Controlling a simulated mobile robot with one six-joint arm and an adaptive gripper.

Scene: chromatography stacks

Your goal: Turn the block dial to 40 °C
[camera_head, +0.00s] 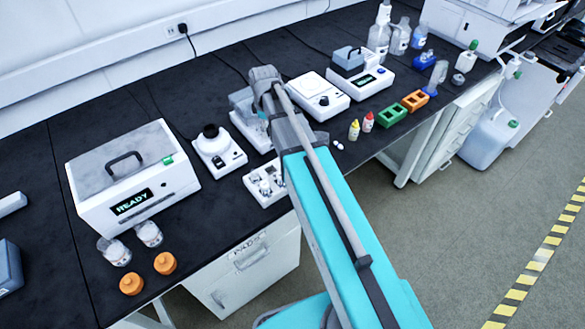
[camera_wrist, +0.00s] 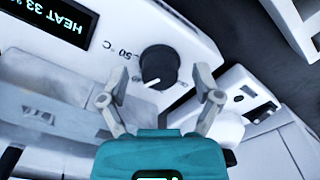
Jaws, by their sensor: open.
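The block dial (camera_wrist: 158,65) is a round black knob on the white face of the heating block (camera_wrist: 195,25) in the wrist view. Its white pointer mark points to the lower left of that picture. A "50 °C" label is printed left of it. A dark display (camera_wrist: 50,25) shows inverted green-white text starting "HEAT 33"; the last digits are cut off. My gripper (camera_wrist: 162,90) is open, its two grey fingers on either side of the dial, with visible gaps. I cannot tell their height above it. In the head view the block (camera_head: 243,108) is partly hidden by my arm.
A white mixer (camera_head: 218,158) and a large box reading READY (camera_head: 133,182) stand to the left in the head view. Another white device with a black knob (camera_head: 318,92) stands close on the right. Small dropper bottles (camera_head: 354,130) and green and orange racks (camera_head: 414,100) lie further right.

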